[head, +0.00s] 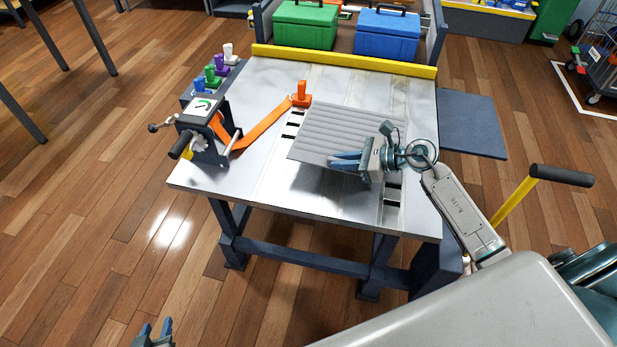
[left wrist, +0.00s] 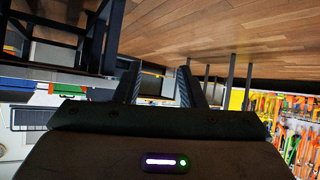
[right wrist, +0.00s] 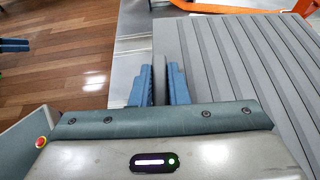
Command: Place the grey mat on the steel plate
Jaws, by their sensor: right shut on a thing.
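The grey ribbed mat (head: 335,130) is over the steel plate (head: 260,85) of the bench, its near right part under my right gripper. I cannot tell whether it rests flat on the plate or hangs just above it. My right gripper (head: 345,160) is shut on the mat's edge; in the right wrist view the edge stands between the fingers (right wrist: 159,82) and the ribbed mat (right wrist: 245,60) spreads to the right. My left gripper (head: 153,333) is low at the bottom of the head view, away from the bench, with its fingers apart and empty in the left wrist view (left wrist: 158,88).
An orange strap (head: 262,122) runs from a ratchet winch (head: 203,132) to an orange-handled hook (head: 301,95) beside the mat. Dark slots show in the plate. Green (head: 305,25) and blue (head: 387,35) boxes stand behind a yellow rail (head: 340,61). Coloured pegs stand at the left.

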